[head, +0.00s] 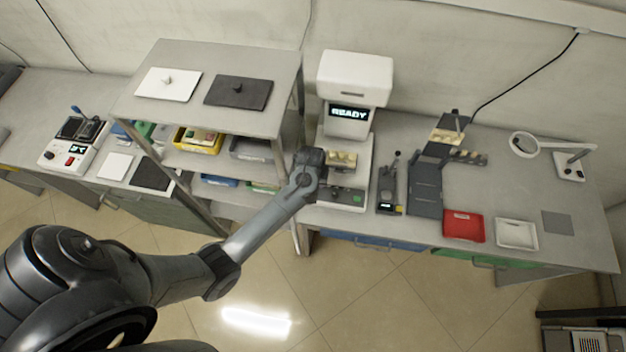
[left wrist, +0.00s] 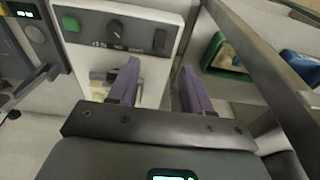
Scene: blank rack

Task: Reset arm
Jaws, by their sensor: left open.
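My left arm (head: 255,230) reaches in from the lower left, its wrist up against the front of a white machine. In the left wrist view my left gripper (left wrist: 157,85) is open, with two purple fingers apart and nothing seen between them. In the head view its fingers are hidden behind my wrist. The white machine (head: 354,78) has a display reading "READY" and tan blocks (head: 342,159) in its bay. Its control panel (left wrist: 138,38), with a green button, a dark knob and a dark switch, lies just beyond the fingers. My right gripper is out of view.
A grey shelf rack (head: 215,115) with yellow and grey bins stands just left of my wrist. A black lever device (head: 390,188), a dark hinged fixture (head: 426,190), a red tray (head: 463,226) and a white tray (head: 516,234) sit to the right.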

